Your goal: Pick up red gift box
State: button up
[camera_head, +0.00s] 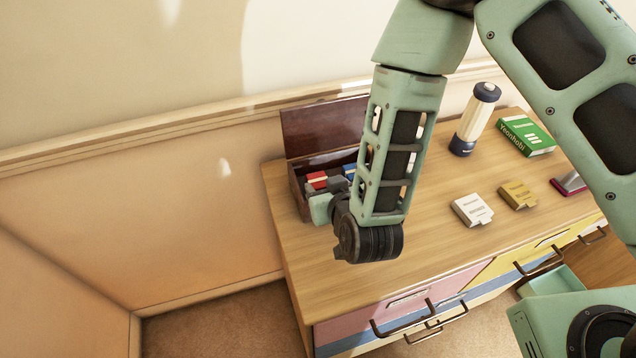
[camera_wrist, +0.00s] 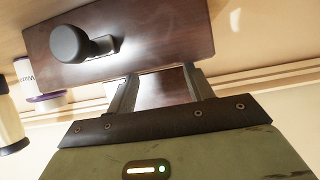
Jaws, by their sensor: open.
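A small red gift box (camera_head: 316,178) with a pale band shows inside an open dark wooden box (camera_head: 298,188) at the left end of the dresser in the head view. A blue item (camera_head: 348,171) lies beside it in the same wooden box. My gripper (camera_head: 325,186) is at the wooden box, close to the red gift box, and partly covers it. In the wrist view my gripper (camera_wrist: 160,85) is open, with a dark brown surface showing between its fingers. I cannot make out the red gift box in the wrist view.
The raised lid (camera_head: 325,125) stands behind the wooden box; a brown panel with a dark knob (camera_wrist: 70,43) shows in the wrist view. A cream-and-blue bottle (camera_head: 474,118), green box (camera_head: 525,135), white item (camera_head: 471,209) and yellow item (camera_head: 517,194) stand to the right.

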aim_at(318, 179)
jog(key=shift+p+x, duration=0.65)
jog(key=shift+x, duration=1.55)
jog(key=shift+s+f, duration=0.1)
jog(key=shift+f, duration=0.1)
jog(key=c, duration=0.7)
jog(key=shift+c, duration=0.2)
jog(key=shift+r, duration=0.1)
notch_tip(318, 179, up, 10)
jog(key=b, duration=0.1)
jog(key=shift+b, duration=0.3)
